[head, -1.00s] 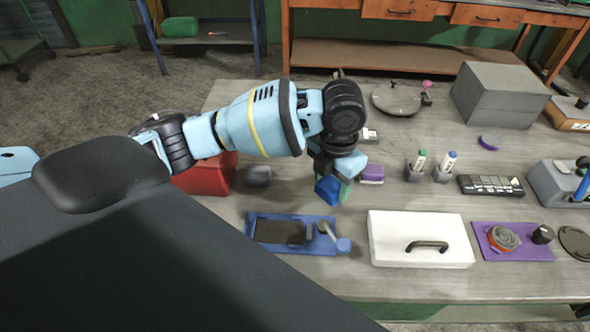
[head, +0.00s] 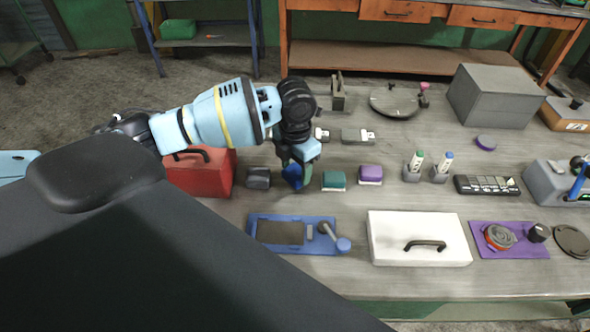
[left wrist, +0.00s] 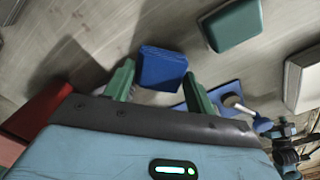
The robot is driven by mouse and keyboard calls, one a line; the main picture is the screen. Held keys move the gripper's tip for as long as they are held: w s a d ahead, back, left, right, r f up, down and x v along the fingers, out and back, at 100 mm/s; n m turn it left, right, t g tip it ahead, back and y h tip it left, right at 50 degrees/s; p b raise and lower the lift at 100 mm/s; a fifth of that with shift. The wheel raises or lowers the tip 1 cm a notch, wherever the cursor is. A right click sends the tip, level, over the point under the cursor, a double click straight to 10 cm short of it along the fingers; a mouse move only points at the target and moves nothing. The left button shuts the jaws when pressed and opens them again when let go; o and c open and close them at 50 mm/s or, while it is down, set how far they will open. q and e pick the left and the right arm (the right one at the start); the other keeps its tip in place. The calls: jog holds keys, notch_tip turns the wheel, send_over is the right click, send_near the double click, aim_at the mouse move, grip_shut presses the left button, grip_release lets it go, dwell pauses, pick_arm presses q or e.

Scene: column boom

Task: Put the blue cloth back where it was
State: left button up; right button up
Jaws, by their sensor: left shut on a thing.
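My left gripper (head: 294,172) is shut on the blue cloth (head: 292,178), a thick folded block. It is over the table between a dark grey block (head: 258,178) and a teal block (head: 334,181). In the left wrist view the blue cloth (left wrist: 162,68) shows at the green fingers (left wrist: 158,88), with the teal block (left wrist: 234,24) to its upper right. The cloth seems to be at or just above the tabletop; I cannot tell whether it touches.
A purple block (head: 370,175) continues the row on the right. A red box (head: 205,180) stands left of the grey block. In front lie a blue tray (head: 262,218) and a white lidded box (head: 418,228).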

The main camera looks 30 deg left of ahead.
aim_at(296, 171)
pick_arm(q)
jog(key=shift+f, duration=0.7)
jog(key=shift+f, duration=0.1)
jog(key=shift+f, duration=0.1)
jog(key=o, duration=1)
jog(key=shift+c, duration=0.2)
notch_tip(296, 171, up, 12)
jog(key=shift+r, duration=0.2)
jog(key=shift+d, duration=0.1)
